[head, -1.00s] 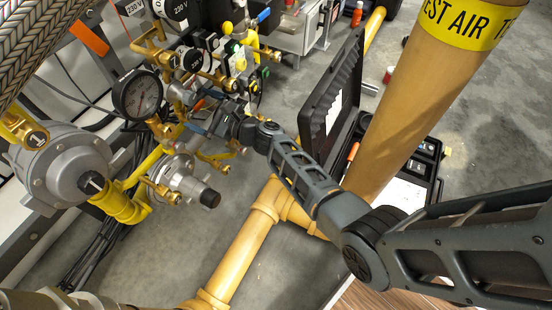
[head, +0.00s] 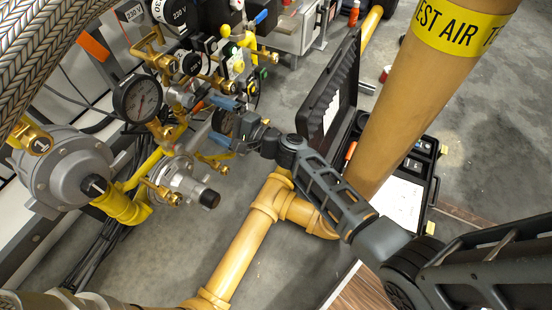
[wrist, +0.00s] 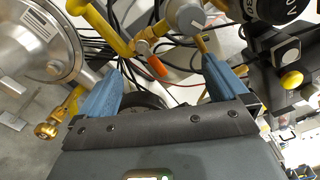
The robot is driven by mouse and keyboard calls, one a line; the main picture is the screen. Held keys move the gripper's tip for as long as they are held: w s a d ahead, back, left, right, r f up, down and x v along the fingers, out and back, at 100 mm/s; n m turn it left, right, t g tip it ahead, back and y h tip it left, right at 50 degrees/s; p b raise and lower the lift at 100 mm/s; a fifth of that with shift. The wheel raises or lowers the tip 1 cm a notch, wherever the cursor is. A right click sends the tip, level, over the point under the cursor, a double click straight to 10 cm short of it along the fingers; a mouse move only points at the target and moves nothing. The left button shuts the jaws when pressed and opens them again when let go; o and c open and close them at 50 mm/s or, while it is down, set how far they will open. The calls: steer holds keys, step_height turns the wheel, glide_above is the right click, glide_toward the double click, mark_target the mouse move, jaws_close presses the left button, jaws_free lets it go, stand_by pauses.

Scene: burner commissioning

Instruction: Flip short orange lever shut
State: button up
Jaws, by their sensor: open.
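A short orange lever (wrist: 157,66) shows in the wrist view on the yellow pipework, ahead of my fingers and roughly midway between them. In the head view a small orange piece (head: 199,106) by the pipework, just left of the upper fingertip, looks like the same lever. My gripper (head: 216,121) is open with blue fingers, right of the brass and yellow fittings. In the wrist view my gripper (wrist: 162,68) has its fingers wide apart with nothing held. Whether the lever lies along or across its pipe is too small to tell.
A pressure gauge (head: 137,98) and a grey regulator (head: 66,170) stand left of my gripper. A smaller regulator (head: 183,182) sits below it. Black cables hang behind the fittings.

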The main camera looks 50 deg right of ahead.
steer(key=s+d+f+n+g+h+p, duration=0.1)
steer(key=s+d+f+n+h, duration=0.2)
steer(key=s, duration=0.3)
steer(key=s+d+f+n+g+h+p, duration=0.2)
steer(key=s+n+h, duration=0.1)
steer(key=s, duration=0.3)
steer(key=s+a+r+n+t+p, duration=0.2)
steer(key=s+a+r+n+t, duration=0.2)
steer(key=s+a+r+n, duration=0.3)
steer(key=shift+s+r+n+t, duration=0.3)
steer(key=shift+s+r+n, duration=1.1)
steer(key=shift+r, duration=1.15)
steer(key=shift+s+m, duration=0.25)
steer(key=shift+m, duration=0.05)
